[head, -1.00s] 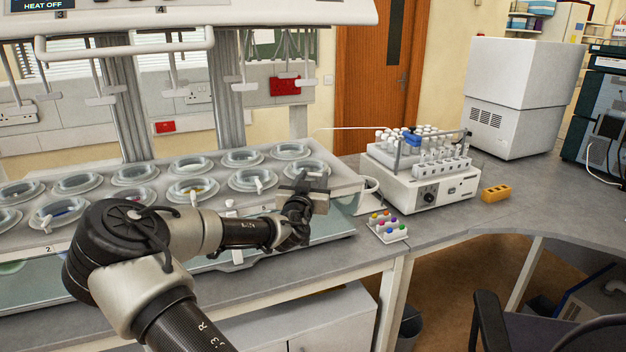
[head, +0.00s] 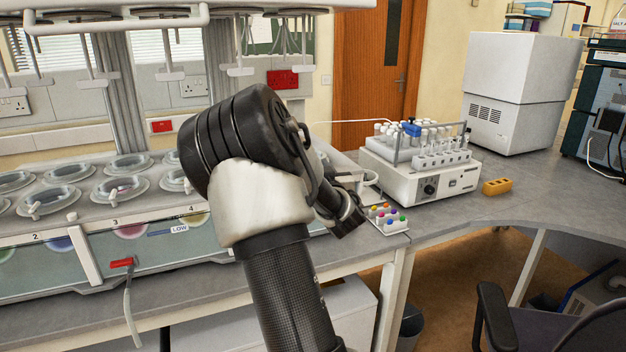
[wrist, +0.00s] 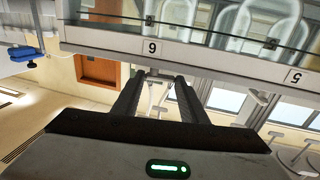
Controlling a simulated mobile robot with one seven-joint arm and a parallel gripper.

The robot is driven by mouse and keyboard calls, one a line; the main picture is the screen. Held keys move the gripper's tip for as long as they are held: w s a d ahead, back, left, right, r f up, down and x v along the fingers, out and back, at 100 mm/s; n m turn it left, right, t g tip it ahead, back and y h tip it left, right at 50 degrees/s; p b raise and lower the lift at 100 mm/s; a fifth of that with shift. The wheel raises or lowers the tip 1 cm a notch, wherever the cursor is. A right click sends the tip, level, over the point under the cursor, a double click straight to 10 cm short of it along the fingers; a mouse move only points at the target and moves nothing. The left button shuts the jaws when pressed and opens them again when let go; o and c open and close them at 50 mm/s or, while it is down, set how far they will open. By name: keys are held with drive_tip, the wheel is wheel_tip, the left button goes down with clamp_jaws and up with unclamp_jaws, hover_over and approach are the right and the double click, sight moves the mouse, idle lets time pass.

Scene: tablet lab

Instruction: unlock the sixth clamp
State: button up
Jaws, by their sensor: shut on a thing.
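The dissolution bath (head: 62,283) stands on the bench at the left, with labels 2, 3 and 4 on its front edge. In the wrist view the label 6 (wrist: 152,47) is on the bath's edge (wrist: 225,61), just above my fingertips. My gripper (wrist: 160,76) is close to that edge, its two dark fingers shut on the sixth clamp (wrist: 155,73). Only a small pale bit of the clamp shows between the fingertips. In the head view my arm hides the gripper and the sixth clamp.
A small rack with coloured caps (head: 386,219) lies on the bench right of my arm. A red handle (head: 122,262) is at the bath's front. The bench at the right is mostly clear.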

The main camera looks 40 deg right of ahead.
drive_tip(key=shift+s+d+n+t+y+b, duration=0.15)
drive_tip(key=shift+n+t+y+b, duration=0.15)
drive_tip(key=shift+n+y, duration=0.35)
drive_tip(key=shift+s+d+n+t+y+b, duration=0.1)
drive_tip(key=shift+n+t+y+b, duration=0.25)
drive_tip(key=shift+y, duration=0.5)
drive_tip(key=shift+w, duration=0.1)
drive_tip(key=o, duration=1)
drive_tip(key=shift+o, duration=0.2)
drive_tip(key=v, duration=1.7)
drive_tip(key=shift+s+r, duration=0.2)
drive_tip(key=shift+s, duration=0.1)
drive_tip(key=shift+d, duration=0.1)
